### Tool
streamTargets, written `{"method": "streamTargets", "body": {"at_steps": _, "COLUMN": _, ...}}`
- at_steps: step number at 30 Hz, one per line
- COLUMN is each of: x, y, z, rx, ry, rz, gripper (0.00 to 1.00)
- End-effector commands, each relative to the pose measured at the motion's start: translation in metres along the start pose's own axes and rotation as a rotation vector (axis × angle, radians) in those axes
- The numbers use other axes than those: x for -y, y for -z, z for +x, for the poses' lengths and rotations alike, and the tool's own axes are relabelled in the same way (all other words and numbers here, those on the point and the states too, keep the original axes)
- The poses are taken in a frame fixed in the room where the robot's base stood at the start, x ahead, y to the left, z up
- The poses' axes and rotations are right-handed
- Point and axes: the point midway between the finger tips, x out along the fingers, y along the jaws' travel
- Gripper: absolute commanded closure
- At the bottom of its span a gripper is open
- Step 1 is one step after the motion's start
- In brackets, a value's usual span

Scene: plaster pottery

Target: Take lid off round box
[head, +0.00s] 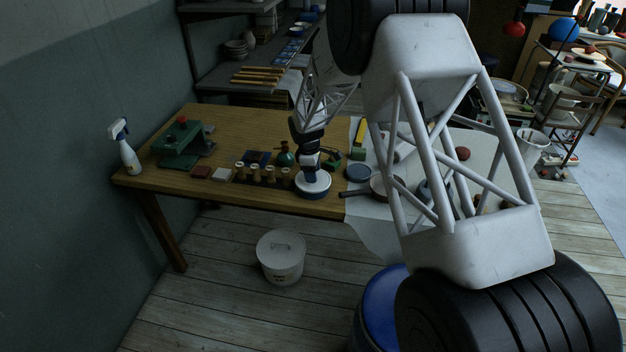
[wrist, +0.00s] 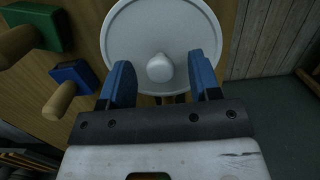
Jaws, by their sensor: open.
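The lid appears to be on the box. My gripper (head: 311,170) is directly above the lid. In the wrist view my gripper (wrist: 159,62) has its blue fingers open, one on each side of the knob, with a gap on both sides. The box body is hidden under the lid there.

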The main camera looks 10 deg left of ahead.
Motion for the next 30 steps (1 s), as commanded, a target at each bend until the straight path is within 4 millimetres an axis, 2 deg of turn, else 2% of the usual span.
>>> {"method": "streamTargets", "body": {"at_steps": 10, "x": 0.0001, "y": 0.0001, "z": -0.0002, "rx": 0.0, "ry": 0.0, "rz": 0.0, "gripper": 0.44}}
{"method": "streamTargets", "body": {"at_steps": 20, "x": 0.0001, "y": 0.0001, "z": -0.0002, "rx": 0.0, "ry": 0.0, "rz": 0.0, "gripper": 0.95}}
{"method": "streamTargets", "body": {"at_steps": 30, "x": -0.0001, "y": 0.0001, "z": -0.0009, "rx": 0.0, "ry": 0.0, "rz": 0.0, "gripper": 0.96}}
